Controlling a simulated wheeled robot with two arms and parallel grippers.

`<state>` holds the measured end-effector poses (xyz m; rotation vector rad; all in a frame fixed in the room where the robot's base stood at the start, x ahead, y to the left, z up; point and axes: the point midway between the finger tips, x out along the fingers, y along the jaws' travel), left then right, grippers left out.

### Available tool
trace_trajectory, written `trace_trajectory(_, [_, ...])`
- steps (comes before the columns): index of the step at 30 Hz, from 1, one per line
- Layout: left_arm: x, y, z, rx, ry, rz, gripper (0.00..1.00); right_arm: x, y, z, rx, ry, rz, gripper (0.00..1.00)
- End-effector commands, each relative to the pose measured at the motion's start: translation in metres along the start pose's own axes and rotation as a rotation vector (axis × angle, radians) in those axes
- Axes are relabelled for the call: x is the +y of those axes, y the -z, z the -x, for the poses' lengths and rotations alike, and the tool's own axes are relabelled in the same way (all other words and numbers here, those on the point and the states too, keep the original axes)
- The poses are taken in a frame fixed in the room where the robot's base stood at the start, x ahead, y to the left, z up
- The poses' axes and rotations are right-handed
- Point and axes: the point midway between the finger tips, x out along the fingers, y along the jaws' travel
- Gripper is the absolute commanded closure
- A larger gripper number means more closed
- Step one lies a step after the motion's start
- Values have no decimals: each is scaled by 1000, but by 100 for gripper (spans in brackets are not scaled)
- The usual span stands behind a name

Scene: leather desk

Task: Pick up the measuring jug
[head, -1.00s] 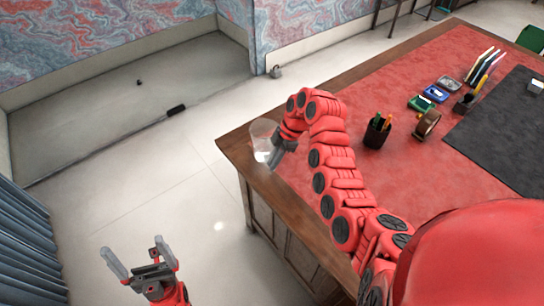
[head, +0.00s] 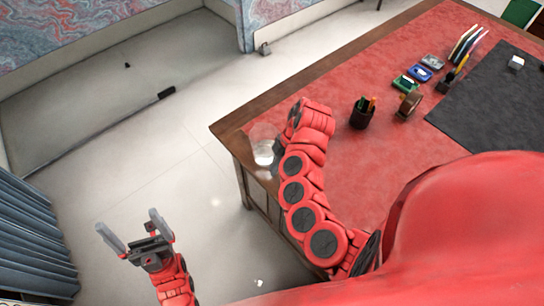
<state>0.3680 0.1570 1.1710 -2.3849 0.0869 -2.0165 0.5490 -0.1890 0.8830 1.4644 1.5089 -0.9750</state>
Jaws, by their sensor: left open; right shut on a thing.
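The measuring jug (head: 263,148) is clear and see-through, at the near left corner of the desk (head: 222,128). My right gripper (head: 278,150) is at the jug's right side and is shut on it; my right arm hides most of its fingers. I cannot tell whether the jug touches the desk or is just above it. My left gripper (head: 133,232) is open and empty, over the floor to the left of the desk.
On the red leather top stand a black pen cup (head: 362,113), a tape dispenser (head: 409,104), several small coloured boxes (head: 420,73) and a file rack (head: 466,45). A dark mat (head: 480,105) lies at right. The desk's left part around my arm is clear.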

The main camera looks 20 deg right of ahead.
Motion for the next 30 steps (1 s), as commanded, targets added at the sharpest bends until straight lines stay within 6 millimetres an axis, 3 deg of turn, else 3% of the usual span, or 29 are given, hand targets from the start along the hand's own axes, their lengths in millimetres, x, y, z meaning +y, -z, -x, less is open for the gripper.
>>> trace_trajectory(15, [-1,3,-16,0,0,0,0,-36,4,2,3,1,-2,100])
trace_trajectory(30, [-1,3,-17,0,0,0,0,-41,3,2,1,2,-3,100])
